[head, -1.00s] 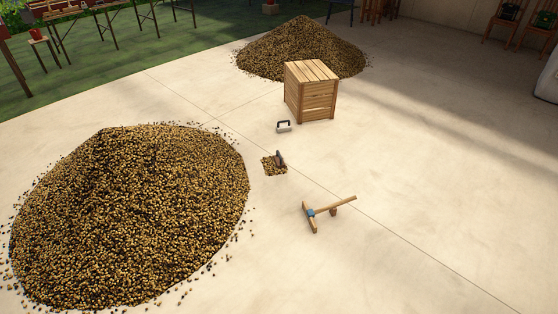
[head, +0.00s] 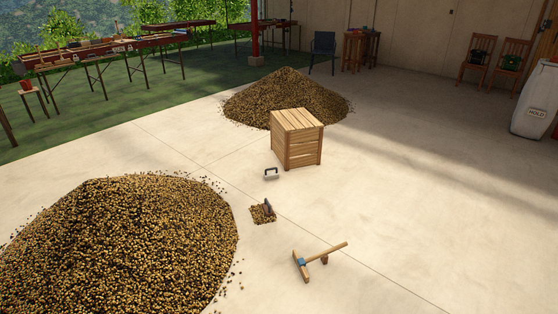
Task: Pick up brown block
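A small brown block-like piece (head: 324,260) shows on the floor under the handle of a wooden T-shaped tool (head: 334,250). It is small, and I cannot tell whether it touches the handle. The tool has a pale wooden head and a blue collar where the handle joins. A dark brown upright piece (head: 267,206) stands at a small patch of beans (head: 259,216); its exact shape is too small to tell. Neither of my grippers is in view.
A large bean heap (head: 120,245) fills the lower left. Another heap (head: 285,95) lies behind a slatted wooden crate (head: 303,148). A small tool with a dark handle (head: 271,173) lies before the crate. Tables (head: 110,52) and chairs (head: 509,62) stand far back.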

